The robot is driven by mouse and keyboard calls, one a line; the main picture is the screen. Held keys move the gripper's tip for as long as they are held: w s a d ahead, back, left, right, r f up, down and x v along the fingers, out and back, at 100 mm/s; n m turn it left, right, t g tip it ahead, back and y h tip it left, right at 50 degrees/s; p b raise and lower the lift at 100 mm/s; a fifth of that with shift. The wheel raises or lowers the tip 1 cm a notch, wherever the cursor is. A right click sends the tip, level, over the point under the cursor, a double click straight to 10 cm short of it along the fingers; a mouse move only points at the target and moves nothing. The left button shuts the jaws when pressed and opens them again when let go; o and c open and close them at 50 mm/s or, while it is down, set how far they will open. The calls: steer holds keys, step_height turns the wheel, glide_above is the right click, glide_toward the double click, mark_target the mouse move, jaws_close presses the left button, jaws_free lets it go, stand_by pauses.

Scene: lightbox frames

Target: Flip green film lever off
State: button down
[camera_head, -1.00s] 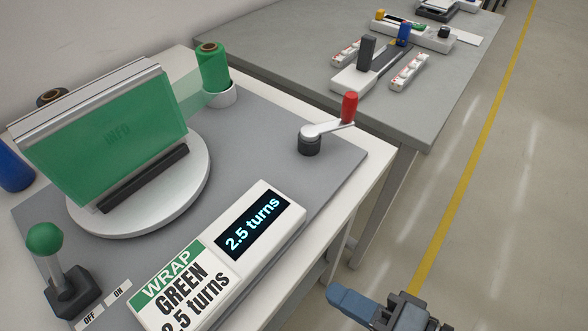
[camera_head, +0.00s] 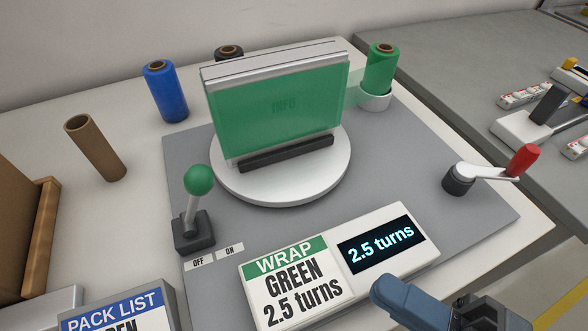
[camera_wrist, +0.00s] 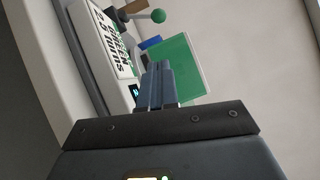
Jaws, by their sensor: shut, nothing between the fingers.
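The film lever has a green ball knob (camera_head: 199,180) on a grey stick rising from a dark base (camera_head: 194,235). The stick leans a little right, toward the side of the ON label (camera_head: 230,250); the OFF label (camera_head: 198,263) is to its left. In the wrist view the green knob (camera_wrist: 158,16) shows at the top, beyond the fingers. My gripper (camera_head: 390,287) is at the bottom right, in front of the display box and well apart from the lever. Its blue fingers (camera_wrist: 158,72) are together and empty in the wrist view.
A turntable (camera_head: 235,190) holds a green-wrapped block. The display box (camera_head: 432,255) reads 2.5 turns. A red-handled crank (camera_head: 524,160), a green film roll (camera_head: 381,68), a blue roll (camera_head: 165,92) and a cardboard tube (camera_head: 96,148) stand around. A pack list sign (camera_head: 118,305) is at lower left.

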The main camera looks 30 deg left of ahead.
steer(key=shift+a, duration=0.1)
steer(key=p, duration=0.3)
glide_toward(194, 200)
steer(key=w+a+r, duration=0.3)
steer(key=w+a, duration=0.1)
steer(key=shift+a, duration=0.2)
stand_by(0.5)
